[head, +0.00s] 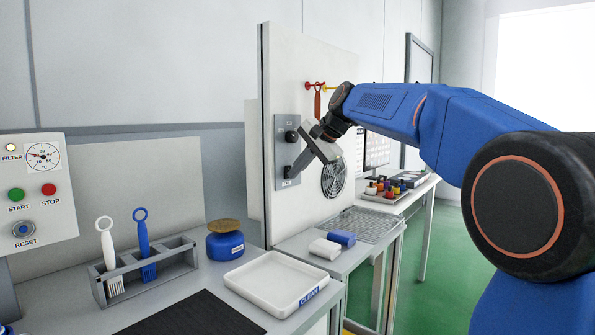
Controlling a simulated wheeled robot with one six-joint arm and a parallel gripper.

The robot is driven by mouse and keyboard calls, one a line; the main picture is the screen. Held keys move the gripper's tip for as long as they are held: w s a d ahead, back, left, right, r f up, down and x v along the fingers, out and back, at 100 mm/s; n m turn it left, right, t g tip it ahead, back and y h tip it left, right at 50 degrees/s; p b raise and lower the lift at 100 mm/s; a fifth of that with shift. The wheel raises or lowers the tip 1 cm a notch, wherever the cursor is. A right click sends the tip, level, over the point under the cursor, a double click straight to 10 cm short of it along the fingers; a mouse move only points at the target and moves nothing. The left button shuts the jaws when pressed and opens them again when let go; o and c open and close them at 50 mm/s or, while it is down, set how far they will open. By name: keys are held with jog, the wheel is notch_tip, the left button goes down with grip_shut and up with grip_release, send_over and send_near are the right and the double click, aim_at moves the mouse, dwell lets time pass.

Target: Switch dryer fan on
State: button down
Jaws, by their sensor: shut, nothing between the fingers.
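A grey switch panel (281,131) is mounted on the upright white board. It carries a dark round knob (291,136) in its upper half and small labels, too small to read. The round black fan grille (334,179) is on the same board, to the right of the panel. My gripper (291,173) is shut and empty, with its fingertips at the lower part of the panel, below the knob. I cannot tell whether they touch it. The gripper hides whatever is on the panel behind its tips and part of the board beside the grille.
A white tray (257,299), a blue pot with a brown top (225,247) and a brush rack (174,259) stand on the near bench. White and blue blocks (324,249) lie below the board. A control box (35,230) with buttons and a gauge is at left.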

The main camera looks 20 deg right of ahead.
jog(key=shift+r, duration=0.85)
